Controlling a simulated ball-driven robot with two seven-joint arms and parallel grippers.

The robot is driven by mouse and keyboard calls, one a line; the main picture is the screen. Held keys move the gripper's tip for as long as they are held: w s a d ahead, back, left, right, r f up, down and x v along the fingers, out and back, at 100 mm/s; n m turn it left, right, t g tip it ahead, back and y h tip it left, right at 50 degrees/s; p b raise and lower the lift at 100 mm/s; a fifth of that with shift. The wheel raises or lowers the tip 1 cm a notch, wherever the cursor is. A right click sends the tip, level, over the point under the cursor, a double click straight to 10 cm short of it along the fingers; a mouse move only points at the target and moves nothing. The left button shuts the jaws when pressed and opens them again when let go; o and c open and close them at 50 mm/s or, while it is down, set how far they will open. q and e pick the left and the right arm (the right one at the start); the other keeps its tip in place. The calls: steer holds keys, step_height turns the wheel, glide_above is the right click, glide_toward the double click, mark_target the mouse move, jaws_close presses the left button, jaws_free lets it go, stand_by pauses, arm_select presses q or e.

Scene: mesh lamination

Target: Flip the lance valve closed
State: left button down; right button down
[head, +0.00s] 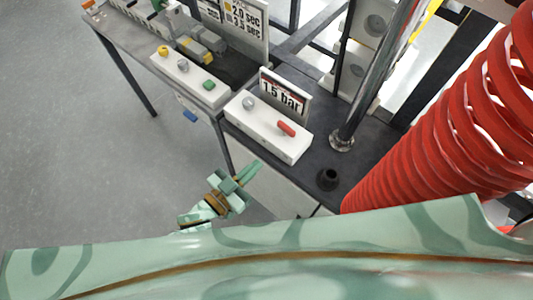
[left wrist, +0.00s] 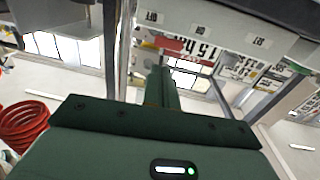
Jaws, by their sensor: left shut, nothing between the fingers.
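No part is marked as the lance valve, and I cannot tell for sure which one it is. A white control box (head: 267,128) on the near bench corner carries a red handle (head: 286,128) and a grey knob (head: 249,102). A small blue handle (head: 190,116) hangs below the bench edge further left. My left gripper (head: 253,168) is green, shut and empty. It is in front of the bench edge, below and left of the red handle, apart from it. Its fingers also show in the left wrist view (left wrist: 160,88). My right gripper is out of view.
A sign reading 1.5 bar (head: 284,97) stands behind the box. A second white box (head: 188,78) with coloured knobs is further left. A metal pole (head: 376,77), a black cup-like fitting (head: 328,179) and a big red coiled hose (head: 450,130) are right. The floor at left is clear.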

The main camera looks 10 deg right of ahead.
arm_select(q)
steer(key=shift+v, duration=1.2)
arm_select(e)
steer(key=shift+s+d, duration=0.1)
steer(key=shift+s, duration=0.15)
arm_select(q)
steer(key=shift+s, duration=0.15)
steer(key=shift+d, duration=0.1)
